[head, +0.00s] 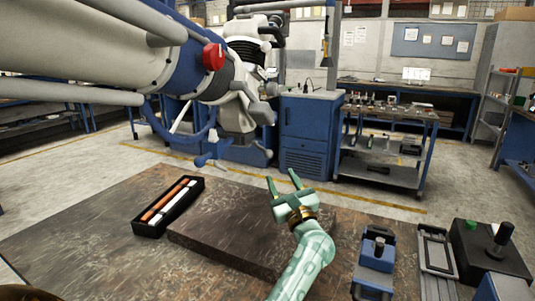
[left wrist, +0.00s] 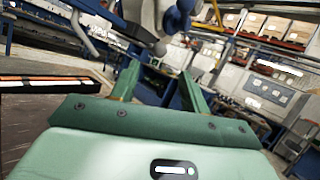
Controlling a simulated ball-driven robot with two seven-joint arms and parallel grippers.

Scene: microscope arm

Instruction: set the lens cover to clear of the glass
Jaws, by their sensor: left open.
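The microscope arm (head: 190,50) reaches in from the upper left, with a red knob (head: 213,57) on its blue collar. Its white and grey head (head: 238,115) hangs above the table. A small blue lever-like part (head: 208,160) hangs below it; I cannot tell whether this is the lens cover, or how the cover stands to the glass. My left gripper (head: 281,184) is open and empty, to the right of and below the head, apart from it. In the left wrist view its green fingers (left wrist: 160,85) are spread, and rounded grey-blue head parts (left wrist: 177,22) show beyond them. My right gripper is not in view.
On the brown table (head: 80,225) are a dark raised slab (head: 225,240) and a black tray (head: 150,228) of orange and white sticks. Blue and black devices (head: 375,262) stand at the right. A blue cabinet (head: 308,130) and shelf cart stand behind on the floor.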

